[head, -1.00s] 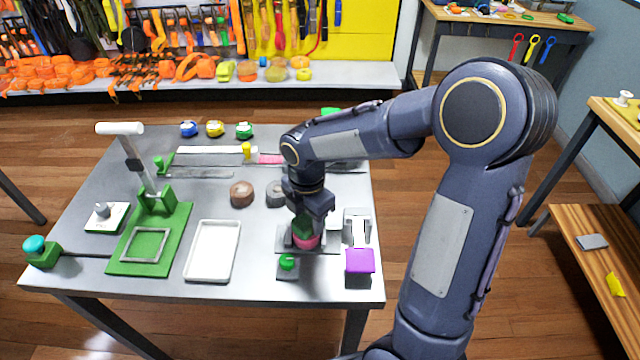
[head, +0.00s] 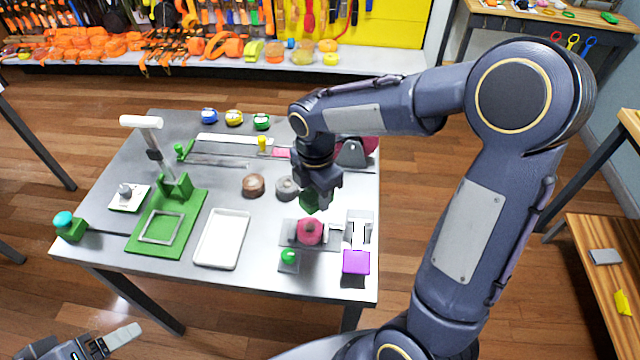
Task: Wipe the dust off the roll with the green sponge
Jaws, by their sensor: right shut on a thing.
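The green sponge (head: 309,201) is in my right gripper (head: 315,190), which is shut on it and points down. The sponge is above and just behind a pinkish-red roll (head: 309,231), with a small gap seeming to show between them. The roll sits in a grey holder (head: 290,229) near the front right of the table. I cannot make out dust on the roll at this size. My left gripper (head: 112,340) shows only partly at the bottom left, away from the table; its jaws are unclear.
The metal table (head: 210,180) also holds a white tray (head: 222,239), a green plate with a post (head: 165,228), a green button (head: 289,257) and a device with a purple block (head: 356,261).

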